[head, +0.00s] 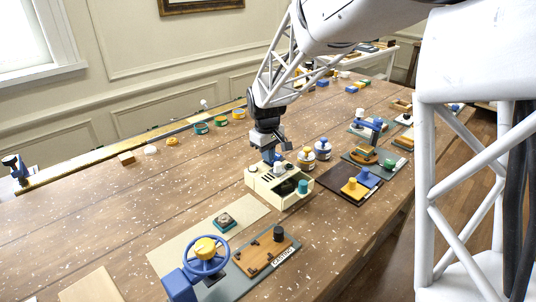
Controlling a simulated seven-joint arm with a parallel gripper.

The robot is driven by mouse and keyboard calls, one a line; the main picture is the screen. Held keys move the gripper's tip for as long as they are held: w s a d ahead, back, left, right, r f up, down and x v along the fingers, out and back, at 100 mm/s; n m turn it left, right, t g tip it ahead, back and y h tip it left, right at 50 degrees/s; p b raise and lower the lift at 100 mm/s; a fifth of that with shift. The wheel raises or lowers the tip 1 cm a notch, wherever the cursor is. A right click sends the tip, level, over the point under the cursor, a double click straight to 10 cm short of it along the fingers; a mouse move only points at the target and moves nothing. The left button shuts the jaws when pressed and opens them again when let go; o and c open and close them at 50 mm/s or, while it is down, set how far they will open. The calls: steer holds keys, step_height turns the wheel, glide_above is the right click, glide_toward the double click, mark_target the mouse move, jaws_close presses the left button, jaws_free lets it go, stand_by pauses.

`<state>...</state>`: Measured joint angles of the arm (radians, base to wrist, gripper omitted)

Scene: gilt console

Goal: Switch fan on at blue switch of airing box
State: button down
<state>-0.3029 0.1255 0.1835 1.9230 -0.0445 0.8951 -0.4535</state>
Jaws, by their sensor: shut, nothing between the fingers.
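The cream airing box (294,203) stands on the wooden table near the middle of the head view, with dark openings in its top. A teal round piece sits at its near right corner. My gripper (269,158) points down just above the back of the box, its fingers shut and empty. A small blue part shows beside the fingertips; I cannot tell whether it is the blue switch or whether the fingers touch it. The fan and the switch position cannot be made out.
A dark board (341,187) with yellow and blue pieces lies further right. A blue handwheel (206,257) and a wooden casting board (262,252) are in front.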

steer(key=shift+r, duration=0.2)
steer(key=shift+r, duration=0.5)
steer(key=shift+r, duration=0.15)
step_height(320, 180, up, 14)
steer(key=s+a, duration=0.2)
steer(key=shift+f, duration=0.2)
stand_by(0.5)
steer(key=shift+d, duration=0.1)
steer(key=s+d+f+m+t, duration=0.1)
steer(key=s+d+m, duration=0.2)
steer(key=s+d, duration=0.9)
steer(key=s+d+m+t, duration=0.1)
steer(key=s+d+m, duration=0.3)
steer(key=s+d, duration=0.75)
steer(key=s+f+m, duration=0.1)
steer(key=s+f, duration=0.1)
steer(key=s, duration=0.4)
steer(key=s+f+m, duration=0.1)
steer(key=s+f, duration=0.2)
steer(key=s, duration=0.4)
steer(key=shift+s+a, duration=0.25)
steer(key=shift+s, duration=0.05)
